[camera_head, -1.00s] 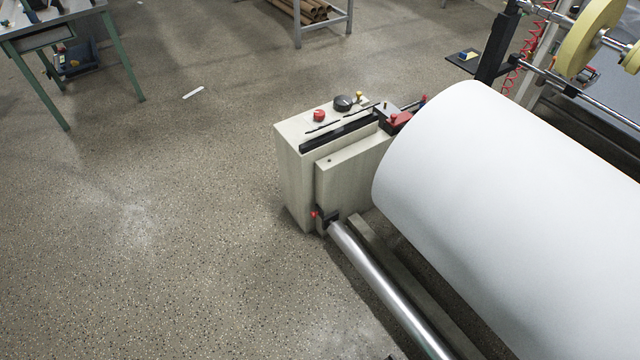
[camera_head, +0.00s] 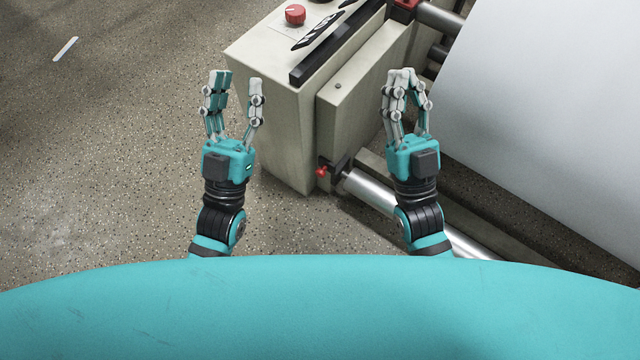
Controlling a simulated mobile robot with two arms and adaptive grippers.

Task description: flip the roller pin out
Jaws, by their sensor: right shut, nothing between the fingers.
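The roller pin (camera_head: 321,171) is a small red-tipped part at the black bracket (camera_head: 337,171) low on the front of the beige machine housing. The bracket holds the near end of the silver roller (camera_head: 372,192). My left gripper (camera_head: 237,81) is open and empty, to the left of the pin and in front of the housing. My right gripper (camera_head: 402,74) is shut with nothing in it, to the right of the pin. Its wrist hides part of the silver roller. Both grippers appear apart from the pin.
The beige housing (camera_head: 266,92) carries a red knob (camera_head: 295,14) and a black slotted strip on top. A large white paper roll (camera_head: 550,105) fills the right side. Speckled floor (camera_head: 110,150) lies open at left, with a white strip (camera_head: 65,48) on it.

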